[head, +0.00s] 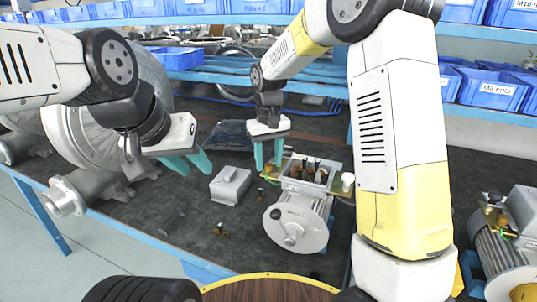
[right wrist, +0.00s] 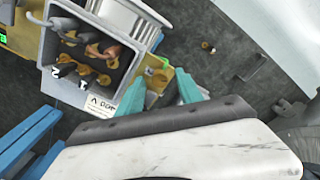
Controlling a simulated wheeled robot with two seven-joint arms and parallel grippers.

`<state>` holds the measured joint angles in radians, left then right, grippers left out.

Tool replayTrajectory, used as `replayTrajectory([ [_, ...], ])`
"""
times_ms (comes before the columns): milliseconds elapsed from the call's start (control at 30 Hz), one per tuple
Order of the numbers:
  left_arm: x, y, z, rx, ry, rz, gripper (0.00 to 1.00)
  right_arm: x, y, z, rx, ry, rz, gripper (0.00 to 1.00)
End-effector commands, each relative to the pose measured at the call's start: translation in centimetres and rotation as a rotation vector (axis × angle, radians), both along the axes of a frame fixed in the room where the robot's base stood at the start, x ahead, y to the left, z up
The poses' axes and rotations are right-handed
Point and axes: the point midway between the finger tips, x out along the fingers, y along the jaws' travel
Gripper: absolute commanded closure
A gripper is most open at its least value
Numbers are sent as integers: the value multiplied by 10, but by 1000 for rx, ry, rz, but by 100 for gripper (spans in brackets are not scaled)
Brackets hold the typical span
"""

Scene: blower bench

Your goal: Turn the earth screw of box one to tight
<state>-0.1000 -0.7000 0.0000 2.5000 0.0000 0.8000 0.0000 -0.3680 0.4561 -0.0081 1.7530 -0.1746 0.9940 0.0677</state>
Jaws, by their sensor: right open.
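Box one appears to be the open grey terminal box (head: 306,172) on top of the middle motor (head: 297,222). Copper and dark terminals show inside the box (right wrist: 82,58) in the right wrist view. My right gripper (head: 268,154) is open beside the box's left side, fingers pointing down. In the right wrist view its teal fingertips (right wrist: 160,92) stand apart on either side of a small brass piece (right wrist: 158,77), which may be the earth screw, on a yellowish plate. I cannot tell whether they touch it. My left gripper (head: 194,163) is open and empty, left of the motor.
A grey box-shaped cover (head: 230,185) lies on the dark bench, with small brass parts (head: 220,229) in front of it. A large grey blower (head: 85,125) stands at the left. Another motor (head: 500,250) is at the right. Blue bins (head: 495,90) line the shelves behind.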

Motion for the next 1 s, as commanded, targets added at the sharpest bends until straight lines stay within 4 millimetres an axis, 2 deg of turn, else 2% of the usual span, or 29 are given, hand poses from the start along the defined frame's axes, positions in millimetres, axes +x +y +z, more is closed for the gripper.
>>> replayTrajectory([
  [167,0,0,0,0,0,0,67,0,0,7,0,-1,0,57],
  [500,0,0,0,0,0,0,67,1,0,62,1,-2,0,57],
  [600,0,0,0,0,0,0,67,0,0,72,1,-2,0,57],
  [1000,0,0,0,0,0,0,67,0,0,78,0,0,0,57],
])
